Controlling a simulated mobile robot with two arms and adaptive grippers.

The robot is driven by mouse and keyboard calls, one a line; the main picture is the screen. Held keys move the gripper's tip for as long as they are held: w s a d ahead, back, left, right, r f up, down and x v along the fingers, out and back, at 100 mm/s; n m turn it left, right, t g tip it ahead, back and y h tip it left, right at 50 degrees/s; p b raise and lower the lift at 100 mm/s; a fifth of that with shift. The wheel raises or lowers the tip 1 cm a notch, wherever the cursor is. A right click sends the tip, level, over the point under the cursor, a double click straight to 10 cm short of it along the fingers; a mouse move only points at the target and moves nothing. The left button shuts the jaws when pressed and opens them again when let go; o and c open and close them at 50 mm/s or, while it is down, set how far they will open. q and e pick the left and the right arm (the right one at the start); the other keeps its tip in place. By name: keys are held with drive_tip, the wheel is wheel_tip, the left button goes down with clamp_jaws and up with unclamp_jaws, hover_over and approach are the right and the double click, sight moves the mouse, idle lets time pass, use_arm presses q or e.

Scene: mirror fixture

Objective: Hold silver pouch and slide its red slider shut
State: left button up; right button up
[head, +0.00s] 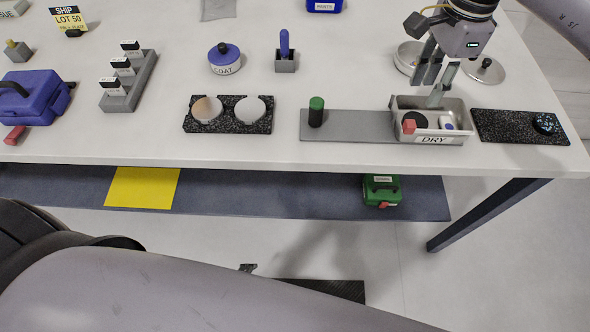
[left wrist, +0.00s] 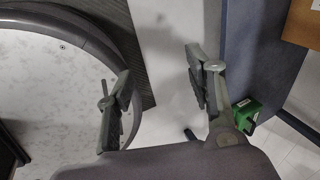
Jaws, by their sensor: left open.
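A flat silver-grey piece (head: 218,9), which looks like the silver pouch, lies at the table's far edge in the head view, cut off by the top of the picture. No red slider can be made out on it. My left gripper (left wrist: 156,100) is open and empty in the left wrist view, low beside the table and far from the pouch. In the head view my left arm mostly hides it. My right gripper (head: 428,92) points down at a metal tray labelled DRY (head: 459,106). Its fingers are apart, with nothing visible between them.
The white table (head: 270,152) holds a blue case (head: 38,95), a grey rack (head: 137,88), a round blue-lidded tin (head: 224,60), a speckled two-dish holder (head: 229,127) and a green-topped cylinder (head: 316,112). A green box (head: 382,190) stands on the lower shelf (head: 270,196).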

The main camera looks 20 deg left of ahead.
use_arm(q)
drive_tip(key=w+d+r+m+t, duration=0.3)
drive_tip(key=w+r+m, duration=0.3)
drive_tip(key=r, duration=0.2)
drive_tip(key=m+t, duration=1)
drive_tip(key=m, duration=0.5)
approach(314, 116)
drive_tip(key=w, duration=1.2)
drive_tip(key=shift+s, duration=0.1)
drive_tip(key=shift+c, duration=0.4)
clamp_jaws()
drive_tip(key=shift+f, duration=0.1)
